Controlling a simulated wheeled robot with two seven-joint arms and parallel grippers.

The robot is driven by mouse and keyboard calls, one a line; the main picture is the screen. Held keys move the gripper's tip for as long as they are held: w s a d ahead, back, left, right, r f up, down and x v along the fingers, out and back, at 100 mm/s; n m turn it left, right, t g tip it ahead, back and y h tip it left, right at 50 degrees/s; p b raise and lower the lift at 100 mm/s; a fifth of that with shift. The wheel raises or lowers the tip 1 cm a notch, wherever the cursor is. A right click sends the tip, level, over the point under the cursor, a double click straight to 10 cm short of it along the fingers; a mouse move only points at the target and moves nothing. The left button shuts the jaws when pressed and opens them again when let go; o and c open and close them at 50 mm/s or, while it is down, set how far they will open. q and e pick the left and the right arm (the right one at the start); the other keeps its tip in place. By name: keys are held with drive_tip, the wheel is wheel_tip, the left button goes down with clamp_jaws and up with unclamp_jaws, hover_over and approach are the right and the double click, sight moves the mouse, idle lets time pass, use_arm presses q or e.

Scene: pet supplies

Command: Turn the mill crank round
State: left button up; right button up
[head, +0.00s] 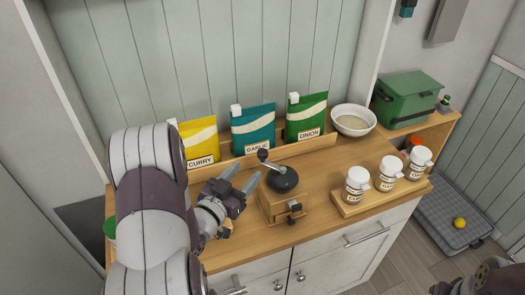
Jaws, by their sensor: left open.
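The mill (280,205) stands on the wooden counter, with a square wooden body and a dark domed top. Its crank (271,164) rises from the top and ends in a dark knob (262,155) toward the upper left. My left gripper (244,173) is open and empty just left of the mill. Its fingers point toward the knob and appear apart from it. A dark part of my right arm (485,280) shows at the lower right corner; its jaws cannot be made out.
Curry (199,145), garlic (253,130) and onion (306,118) packets stand behind in a wooden rack. A bowl (353,120) sits at the back right. White jars (356,185) stand on a wooden tray right of the mill. A green box (407,100) is farther right.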

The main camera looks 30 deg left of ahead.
sight(259, 157)
use_arm(q)
drive_tip(key=w+p, duration=0.1)
drive_tip(key=w, duration=0.8)
drive_tip(key=shift+w+d, duration=0.15)
drive_tip(key=shift+d, duration=0.05)
clamp_jaws()
